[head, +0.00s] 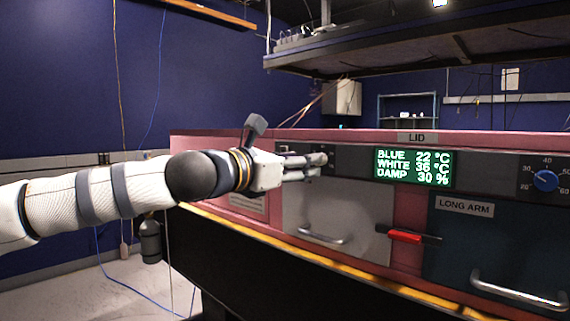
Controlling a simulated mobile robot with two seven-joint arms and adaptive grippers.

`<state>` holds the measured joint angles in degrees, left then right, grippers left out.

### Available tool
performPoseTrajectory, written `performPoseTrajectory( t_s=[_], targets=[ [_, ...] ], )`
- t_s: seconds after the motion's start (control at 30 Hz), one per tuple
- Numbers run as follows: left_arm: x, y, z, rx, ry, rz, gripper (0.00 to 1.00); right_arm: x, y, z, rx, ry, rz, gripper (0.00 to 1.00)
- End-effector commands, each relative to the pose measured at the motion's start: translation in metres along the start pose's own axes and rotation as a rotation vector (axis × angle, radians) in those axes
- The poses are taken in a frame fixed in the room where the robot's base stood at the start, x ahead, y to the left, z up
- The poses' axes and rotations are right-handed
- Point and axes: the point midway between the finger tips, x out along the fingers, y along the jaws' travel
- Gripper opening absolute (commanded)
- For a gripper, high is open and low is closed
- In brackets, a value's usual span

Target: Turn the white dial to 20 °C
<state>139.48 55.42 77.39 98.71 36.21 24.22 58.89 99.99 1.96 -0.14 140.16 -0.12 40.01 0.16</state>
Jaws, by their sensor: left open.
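My left gripper (310,164) reaches in from the left, its fingers at a small dark panel (330,150) on the front of the pink enclosure. The fingers are open, but their gap is hard to make out. The white dial is not clearly visible; the fingers cover most of that panel, and I cannot tell whether they touch a dial. The green display (413,167) reads BLUE 22 °C, WHITE 36 °C, DAMP 30 %. My right gripper is not in view.
A blue dial (545,181) is on the right of the front. Below are a grey door handle (325,236), a red-handled tool (405,236) and a dark "LONG ARM" door (475,250) with a handle. A yellow-striped edge (330,265) runs along the front. A shelf (430,45) overhangs the lid.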

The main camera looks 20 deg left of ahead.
Motion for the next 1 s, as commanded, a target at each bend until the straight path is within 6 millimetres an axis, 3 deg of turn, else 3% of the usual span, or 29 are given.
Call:
performPoseTrajectory(
  t_s=[0.1,0.3,0.83,0.93,1.0],
  targets=[
    [-0.033,0.001,0.001,-0.002,-0.002,0.001,0.43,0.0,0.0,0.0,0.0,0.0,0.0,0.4],
    [-0.069,0.001,0.001,-0.002,-0.001,0.001,0.43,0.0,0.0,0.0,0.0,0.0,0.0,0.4],
    [-0.074,-0.002,-0.002,0.003,0.005,-0.003,0.43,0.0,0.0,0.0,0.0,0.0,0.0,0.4],
    [-0.064,-0.025,-0.029,0.069,0.065,-0.045,0.43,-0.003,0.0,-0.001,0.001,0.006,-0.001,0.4],
    [-0.054,-0.06,-0.072,0.175,0.152,-0.113,0.43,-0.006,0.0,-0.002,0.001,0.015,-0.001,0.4]
  ],
)
